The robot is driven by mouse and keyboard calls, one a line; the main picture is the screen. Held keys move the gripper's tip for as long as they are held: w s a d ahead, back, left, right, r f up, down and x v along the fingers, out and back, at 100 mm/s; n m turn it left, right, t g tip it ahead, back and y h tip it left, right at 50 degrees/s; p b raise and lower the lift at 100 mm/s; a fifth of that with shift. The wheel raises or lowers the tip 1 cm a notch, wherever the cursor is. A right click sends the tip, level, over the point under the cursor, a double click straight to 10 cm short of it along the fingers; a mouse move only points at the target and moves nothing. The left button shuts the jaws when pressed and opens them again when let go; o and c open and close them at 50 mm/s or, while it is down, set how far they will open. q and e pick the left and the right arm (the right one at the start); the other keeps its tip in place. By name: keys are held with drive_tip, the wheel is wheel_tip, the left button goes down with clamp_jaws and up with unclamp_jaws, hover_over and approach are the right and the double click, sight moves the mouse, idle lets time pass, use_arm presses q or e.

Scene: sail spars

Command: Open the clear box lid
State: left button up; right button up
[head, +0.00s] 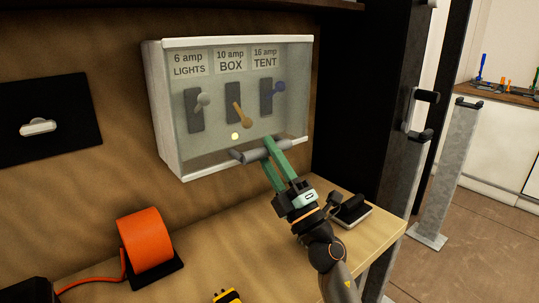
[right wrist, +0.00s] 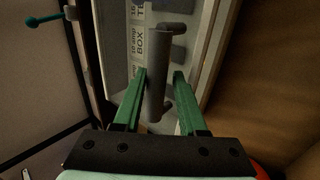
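The clear box lid (head: 205,148) covers the front of the pale wall box (head: 167,110) and looks shut. A grey bar handle (head: 252,155) runs across the lid's lower part. My right gripper (head: 269,143) is at this handle, with its green fingers on either side of the bar. In the right wrist view, the handle (right wrist: 159,75) lies between the fingertips, close to the left finger, with a small gap to the right finger. I cannot tell whether the left finger touches it. My left gripper is not in view.
Behind the lid are three switches, labelled LIGHTS, BOX and TENT. An orange reel (head: 146,239) stands on the wooden counter (head: 200,250) below. A black wall plate (head: 50,105) is at left. A dark cabinet (head: 365,90) stands close on the right.

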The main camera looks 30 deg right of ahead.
drive_tip(key=shift+s+r, duration=0.1)
drive_tip(key=shift+s, duration=0.2)
drive_tip(key=shift+c, duration=0.7)
clamp_jaws()
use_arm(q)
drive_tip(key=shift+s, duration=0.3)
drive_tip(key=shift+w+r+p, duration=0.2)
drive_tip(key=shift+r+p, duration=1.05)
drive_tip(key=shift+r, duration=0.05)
use_arm(e)
drive_tip(key=shift+s+d+r, duration=0.1)
drive_tip(key=shift+s+r, duration=0.2)
drive_tip(key=shift+s, duration=0.55)
drive_tip(key=shift+s+d+r, duration=0.1)
drive_tip(key=shift+s+r, duration=0.25)
drive_tip(key=shift+s, duration=0.45)
drive_tip(key=shift+s+r, duration=0.3)
drive_tip(key=shift+s, duration=0.55)
